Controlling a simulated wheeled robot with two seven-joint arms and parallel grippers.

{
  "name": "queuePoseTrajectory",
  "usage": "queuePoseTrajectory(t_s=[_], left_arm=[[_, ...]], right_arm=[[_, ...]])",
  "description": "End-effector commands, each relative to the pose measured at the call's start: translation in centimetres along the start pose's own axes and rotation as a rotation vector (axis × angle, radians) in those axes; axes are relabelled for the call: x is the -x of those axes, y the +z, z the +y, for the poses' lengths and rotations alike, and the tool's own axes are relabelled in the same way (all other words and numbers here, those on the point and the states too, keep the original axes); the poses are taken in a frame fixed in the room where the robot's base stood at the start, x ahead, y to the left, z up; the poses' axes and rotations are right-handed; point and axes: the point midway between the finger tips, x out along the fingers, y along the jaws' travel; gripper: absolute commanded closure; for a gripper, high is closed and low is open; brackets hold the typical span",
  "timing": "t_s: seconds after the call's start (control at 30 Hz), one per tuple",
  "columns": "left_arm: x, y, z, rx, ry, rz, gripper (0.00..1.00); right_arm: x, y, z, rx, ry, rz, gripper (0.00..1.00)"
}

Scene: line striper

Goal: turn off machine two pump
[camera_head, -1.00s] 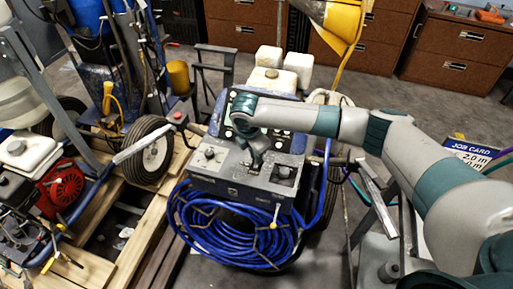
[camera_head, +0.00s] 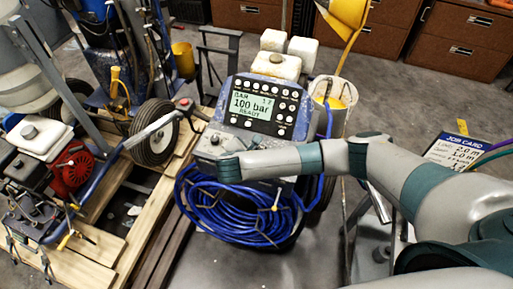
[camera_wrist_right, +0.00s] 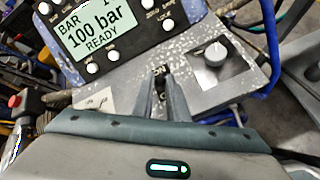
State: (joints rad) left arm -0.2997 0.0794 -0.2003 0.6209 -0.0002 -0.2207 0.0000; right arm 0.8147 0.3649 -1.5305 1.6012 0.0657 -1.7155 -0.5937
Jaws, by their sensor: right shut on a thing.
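The striper with the blue hose carries a display (camera_head: 250,105) reading "100 bar READY". Its grey control panel (camera_wrist_right: 125,78) is just below the display in the wrist view. My right gripper (camera_wrist_right: 161,92) reaches onto this panel, with its fingers close together beside a label that reads "ON". It is shut on a small panel switch, mostly hidden between the fingers. A round knob (camera_wrist_right: 215,54) sits on a pale plate to the right of the fingers. In the head view my right wrist covers the fingers and much of the panel. My left gripper is not in view.
A coiled blue hose (camera_head: 235,215) hangs below the panel. A second machine with a red engine (camera_head: 72,165) stands at left on wooden pallets (camera_head: 140,225). A job card (camera_head: 455,150) is at right. Brown drawers (camera_head: 465,40) line the back.

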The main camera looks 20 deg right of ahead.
Motion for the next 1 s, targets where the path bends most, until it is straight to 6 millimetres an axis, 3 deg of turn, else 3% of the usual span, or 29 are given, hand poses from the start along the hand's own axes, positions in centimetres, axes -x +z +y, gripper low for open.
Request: queuePoseTrajectory(t_s=[0.37, 0.4, 0.43, 0.8, 1.0], left_arm=[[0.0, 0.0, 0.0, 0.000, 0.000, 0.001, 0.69], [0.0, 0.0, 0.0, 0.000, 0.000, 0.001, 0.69], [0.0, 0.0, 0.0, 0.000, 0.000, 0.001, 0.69], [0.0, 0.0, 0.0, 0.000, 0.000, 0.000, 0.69], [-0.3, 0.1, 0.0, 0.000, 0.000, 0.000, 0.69]], right_arm=[[0.0, -0.1, -0.1, 0.001, 0.001, -0.004, 1.00], [0.0, -0.1, -0.1, 0.001, 0.001, -0.004, 0.77], [0.0, -0.1, -0.1, 0.002, 0.001, -0.004, 0.69], [0.1, -0.1, -0.1, 0.001, 0.001, -0.003, 0.69], [1.3, -0.2, -0.1, 0.001, 0.002, -0.001, 0.69]])
